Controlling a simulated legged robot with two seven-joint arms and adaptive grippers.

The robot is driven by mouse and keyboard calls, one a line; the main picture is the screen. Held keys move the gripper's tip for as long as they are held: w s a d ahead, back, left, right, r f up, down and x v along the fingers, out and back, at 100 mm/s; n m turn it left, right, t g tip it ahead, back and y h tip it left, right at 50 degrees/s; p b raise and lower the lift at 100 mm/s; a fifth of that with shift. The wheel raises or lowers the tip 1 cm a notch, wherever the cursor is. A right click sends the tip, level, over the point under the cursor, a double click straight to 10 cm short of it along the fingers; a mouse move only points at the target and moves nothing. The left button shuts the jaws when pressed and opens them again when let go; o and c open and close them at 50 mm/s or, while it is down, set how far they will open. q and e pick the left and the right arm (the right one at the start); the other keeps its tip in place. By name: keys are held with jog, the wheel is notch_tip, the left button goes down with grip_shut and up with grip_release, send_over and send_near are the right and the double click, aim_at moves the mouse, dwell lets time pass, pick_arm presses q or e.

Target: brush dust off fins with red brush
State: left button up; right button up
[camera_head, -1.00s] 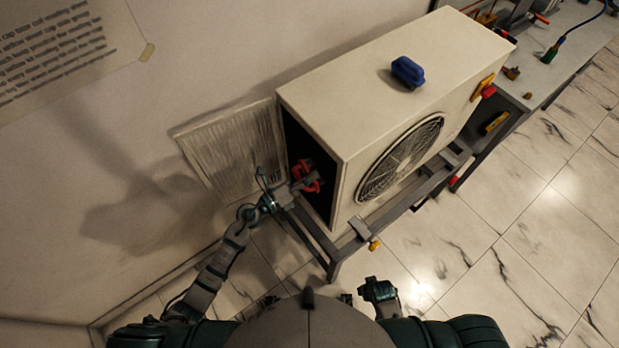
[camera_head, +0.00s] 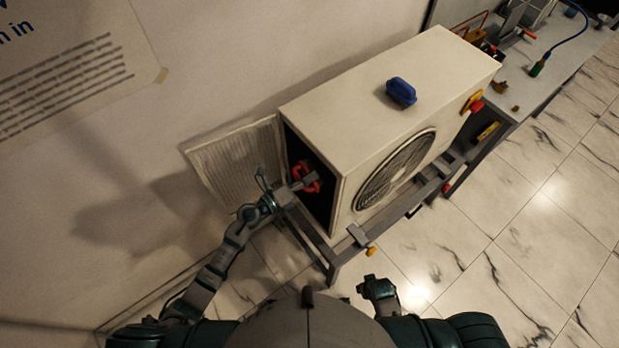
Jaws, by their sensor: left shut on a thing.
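The red brush (camera_head: 312,181) is at the open, dark left end of the white fan unit (camera_head: 385,110). My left gripper (camera_head: 296,187) is shut on the red brush and holds it at that opening, beside the finned panel (camera_head: 236,165). The finned panel stands out from the unit's left end toward the wall. Whether the bristles touch any fins is too small to tell. My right gripper (camera_head: 378,290) is low in the view near my body, away from the unit; its fingers are too small and dark to read.
A blue object (camera_head: 401,92) lies on top of the unit. The unit sits on a grey metal stand (camera_head: 412,199). A red and yellow switch (camera_head: 473,102) is on its right end. A workbench (camera_head: 543,80) with tools stands at the upper right. The tiled floor (camera_head: 500,230) at right is clear.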

pick_arm(q)
jog(key=f+b, duration=0.3)
jog(key=shift+w+d+f, duration=0.1)
jog(key=shift+d+f, duration=0.15)
jog(key=shift+f, duration=0.15)
jog(key=shift+d+f, duration=0.2)
notch_tip(320, 180, down, 7)
jog(key=b, duration=0.6)
jog(key=shift+w+a+f+b, duration=0.2)
jog(key=shift+b, duration=0.15)
